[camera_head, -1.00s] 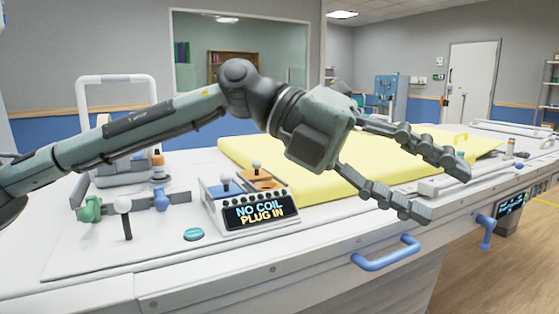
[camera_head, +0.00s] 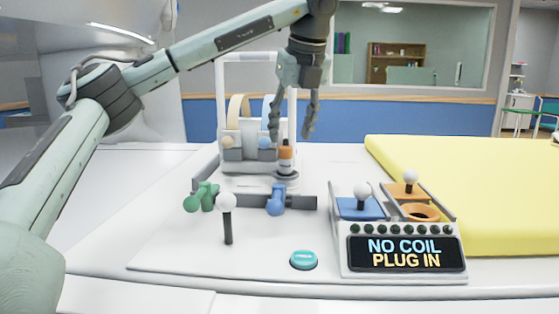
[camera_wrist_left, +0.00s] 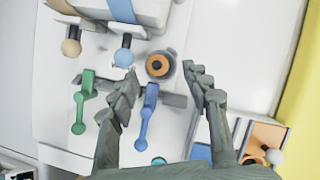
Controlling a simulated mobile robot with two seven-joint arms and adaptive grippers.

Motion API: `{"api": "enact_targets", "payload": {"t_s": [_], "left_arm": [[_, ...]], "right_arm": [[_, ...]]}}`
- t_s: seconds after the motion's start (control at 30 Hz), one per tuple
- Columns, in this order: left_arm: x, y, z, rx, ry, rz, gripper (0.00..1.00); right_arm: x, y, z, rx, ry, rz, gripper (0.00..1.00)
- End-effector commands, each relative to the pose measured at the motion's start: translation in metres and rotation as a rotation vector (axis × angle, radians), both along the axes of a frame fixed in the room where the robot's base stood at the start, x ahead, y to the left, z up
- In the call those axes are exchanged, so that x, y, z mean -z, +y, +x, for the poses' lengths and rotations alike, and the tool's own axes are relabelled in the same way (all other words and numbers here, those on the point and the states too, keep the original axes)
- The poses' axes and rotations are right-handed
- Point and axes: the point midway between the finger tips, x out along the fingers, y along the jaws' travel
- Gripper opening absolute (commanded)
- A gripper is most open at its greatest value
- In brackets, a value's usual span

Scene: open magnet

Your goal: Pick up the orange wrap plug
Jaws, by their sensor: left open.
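The orange wrap plug (camera_head: 286,160) is a small upright cylinder with an orange band and a dark top. It stands in a round grey holder (camera_head: 286,180) on the white table. In the left wrist view the plug (camera_wrist_left: 157,66) shows end-on, just beyond the gap between my fingertips. My left gripper (camera_head: 291,134) points down, open and empty, with its fingers above and to either side of the plug's top. I cannot tell whether a finger touches it. My right gripper is not in view.
A white coil frame (camera_head: 248,68) stands behind the plug. Green (camera_head: 201,197) and blue (camera_head: 277,198) levers and a white-knobbed stick (camera_head: 227,220) stand in front. A control box (camera_head: 404,252) reading "NO COIL PLUG IN" is at right, beside a yellow mat (camera_head: 480,190).

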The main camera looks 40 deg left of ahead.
Motion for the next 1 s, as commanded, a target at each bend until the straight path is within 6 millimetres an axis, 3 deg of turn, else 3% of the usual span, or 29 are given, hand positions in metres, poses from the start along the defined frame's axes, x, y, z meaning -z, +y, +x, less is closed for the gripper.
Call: {"api": "enact_targets", "payload": {"t_s": [0.5,0.8,1.0], "left_arm": [[0.063,0.021,0.009,-0.002,0.003,0.0,0.48],[0.069,0.023,0.011,0.0,0.002,-0.001,0.48],[0.069,0.023,0.011,0.0,0.002,-0.001,0.26]], "right_arm": [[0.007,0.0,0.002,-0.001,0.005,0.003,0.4],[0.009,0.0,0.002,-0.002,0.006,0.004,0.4],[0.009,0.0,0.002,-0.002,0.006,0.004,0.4]]}}
